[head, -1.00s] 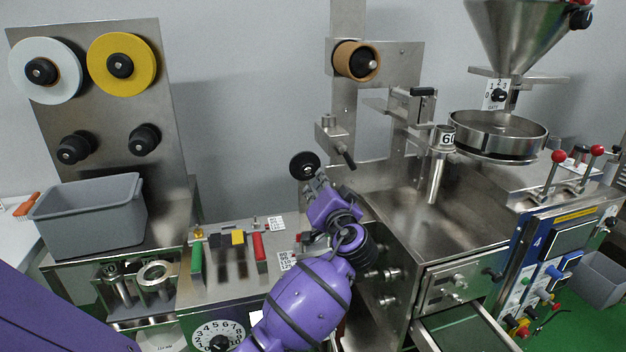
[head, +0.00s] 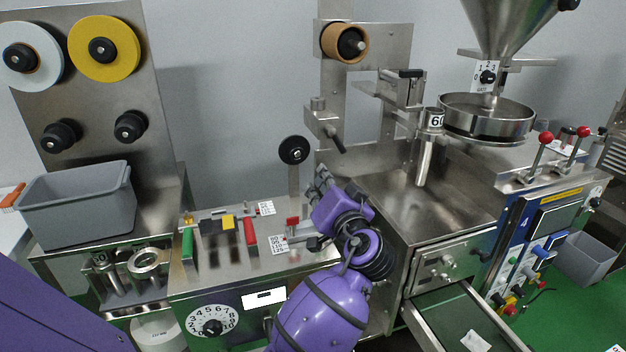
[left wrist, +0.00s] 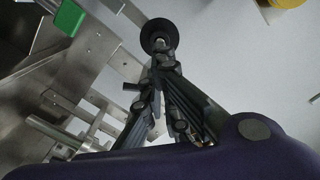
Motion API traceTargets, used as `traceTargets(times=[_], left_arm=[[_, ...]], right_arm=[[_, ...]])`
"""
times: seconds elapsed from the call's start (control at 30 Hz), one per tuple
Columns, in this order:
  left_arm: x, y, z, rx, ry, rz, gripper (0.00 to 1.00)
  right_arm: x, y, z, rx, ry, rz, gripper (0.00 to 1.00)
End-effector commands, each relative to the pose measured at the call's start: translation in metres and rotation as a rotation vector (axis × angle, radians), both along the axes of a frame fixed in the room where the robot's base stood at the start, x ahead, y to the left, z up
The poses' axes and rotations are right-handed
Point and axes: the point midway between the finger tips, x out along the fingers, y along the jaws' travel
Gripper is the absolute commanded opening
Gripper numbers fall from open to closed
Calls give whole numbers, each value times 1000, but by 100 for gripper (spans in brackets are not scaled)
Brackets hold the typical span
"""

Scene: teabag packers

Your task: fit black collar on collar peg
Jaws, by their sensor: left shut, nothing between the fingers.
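A black round collar (head: 294,150) with a small bright centre sits at the top of a thin grey upright behind the bench; the bright centre looks like the end of its peg. In the left wrist view the collar (left wrist: 158,35) is just beyond my fingertips. My left gripper (head: 321,180) is shut and empty, below and to the right of the collar, with a gap between them in the head view. Its fingers also show in the left wrist view (left wrist: 163,62). How deep the collar sits on the peg cannot be seen. My right gripper is not in view.
A bench panel with green, yellow and red handles (head: 250,237) lies left of my arm. A steel machine (head: 430,205) with an open drawer (head: 425,325) stands close on the right. A grey bin (head: 75,205) is at the left. Free space lies above the bench.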

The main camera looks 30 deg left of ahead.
Motion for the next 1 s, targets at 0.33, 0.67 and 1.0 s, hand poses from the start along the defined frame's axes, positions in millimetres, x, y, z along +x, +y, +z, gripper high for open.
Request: traceTargets(times=[0.33,0.67,1.0], left_arm=[[26,39,-12,-354,-301,77,0],[40,54,-8,-456,-565,-1,0],[62,79,-6,-461,-576,-4,0]], right_arm=[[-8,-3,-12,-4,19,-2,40],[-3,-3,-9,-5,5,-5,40],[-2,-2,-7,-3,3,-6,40]])
